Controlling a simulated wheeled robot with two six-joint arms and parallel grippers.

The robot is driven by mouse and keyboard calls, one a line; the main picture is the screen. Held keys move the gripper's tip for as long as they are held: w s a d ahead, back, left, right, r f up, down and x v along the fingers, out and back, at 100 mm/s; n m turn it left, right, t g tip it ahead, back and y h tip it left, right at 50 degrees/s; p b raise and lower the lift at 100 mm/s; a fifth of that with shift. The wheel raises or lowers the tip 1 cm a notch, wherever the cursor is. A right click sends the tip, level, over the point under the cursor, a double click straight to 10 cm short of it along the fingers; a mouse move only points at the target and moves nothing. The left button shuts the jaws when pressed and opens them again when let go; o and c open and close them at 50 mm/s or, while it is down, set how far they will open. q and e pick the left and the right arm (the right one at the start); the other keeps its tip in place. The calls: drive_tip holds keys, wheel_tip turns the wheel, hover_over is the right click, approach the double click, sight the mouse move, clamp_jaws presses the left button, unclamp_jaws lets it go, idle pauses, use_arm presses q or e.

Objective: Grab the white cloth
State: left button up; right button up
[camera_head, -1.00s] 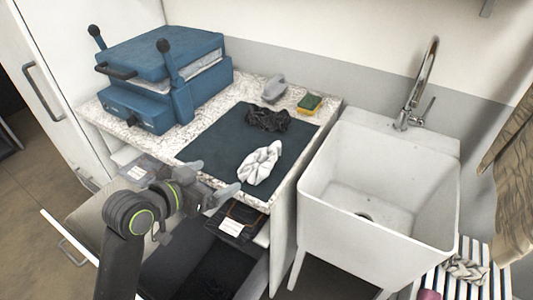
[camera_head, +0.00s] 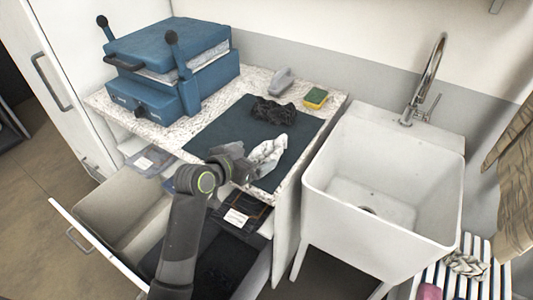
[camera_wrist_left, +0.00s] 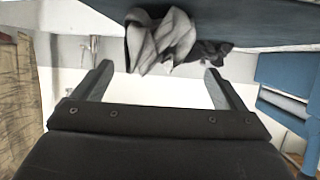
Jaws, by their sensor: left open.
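The white cloth (camera_head: 268,154) lies crumpled on the dark mat (camera_head: 222,126) near the front edge of the counter. My left gripper (camera_head: 250,164) is at the near left side of the cloth and partly overlaps it in the head view. In the left wrist view, the left gripper (camera_wrist_left: 158,82) is open, with a finger on each side and nothing between them that I can make out. The cloth (camera_wrist_left: 160,38) shows beyond the fingertips there. Whether they touch it is unclear. My right gripper is not in view.
A black crumpled cloth (camera_head: 272,111) lies behind on the mat. A grey object (camera_head: 282,81) and a sponge (camera_head: 316,97) sit at the back. A blue press (camera_head: 170,70) stands left, a white sink (camera_head: 385,185) right. An open drawer (camera_head: 130,215) is below.

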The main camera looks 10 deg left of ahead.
sight(261, 154)
use_arm(q)
drive_tip(key=shift+f+p+x, duration=0.25)
drive_tip(key=shift+p+x, duration=0.05)
drive_tip(key=shift+x, duration=1.9)
drive_tip(key=shift+s, duration=0.15)
drive_tip(key=c, duration=1.1)
drive_tip(key=shift+o, duration=0.2)
